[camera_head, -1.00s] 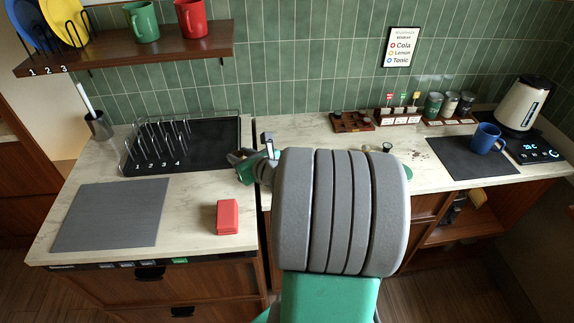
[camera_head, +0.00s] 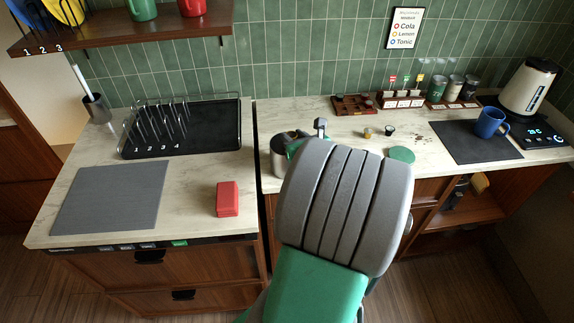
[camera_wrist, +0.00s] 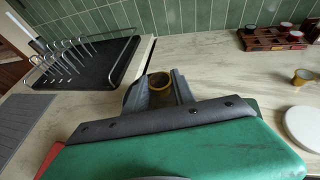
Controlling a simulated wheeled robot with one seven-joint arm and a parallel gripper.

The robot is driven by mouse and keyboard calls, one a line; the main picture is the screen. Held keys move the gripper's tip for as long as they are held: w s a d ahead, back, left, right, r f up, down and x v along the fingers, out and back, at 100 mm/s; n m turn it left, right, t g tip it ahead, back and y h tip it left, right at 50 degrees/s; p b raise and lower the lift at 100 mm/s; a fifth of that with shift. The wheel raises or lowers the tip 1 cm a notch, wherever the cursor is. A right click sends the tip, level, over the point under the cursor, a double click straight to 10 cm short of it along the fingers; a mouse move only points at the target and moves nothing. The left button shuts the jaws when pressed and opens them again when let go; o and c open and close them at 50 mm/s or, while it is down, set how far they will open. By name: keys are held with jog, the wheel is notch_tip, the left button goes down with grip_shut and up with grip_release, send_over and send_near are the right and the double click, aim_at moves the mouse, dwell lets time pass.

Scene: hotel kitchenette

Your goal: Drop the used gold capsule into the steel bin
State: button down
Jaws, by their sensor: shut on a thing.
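My gripper (camera_wrist: 159,92) is shut on the gold capsule (camera_wrist: 161,79), which sits between the two dark fingers in the wrist view. Its gold rim and dark inside show.
A wooden rack (camera_head: 353,106) is behind. A black dish rack (camera_head: 190,135) lies left. A blue mug (camera_head: 490,123) stands on a dark mat right.

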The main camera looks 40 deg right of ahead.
jog(key=c, duration=1)
grip_release()
jog(key=shift+o, duration=0.2)
jog(key=v, duration=0.7)
jog(key=shift+s+a+r, duration=0.15)
jog(key=shift+s+r, duration=0.05)
jog(key=shift+s, duration=0.15)
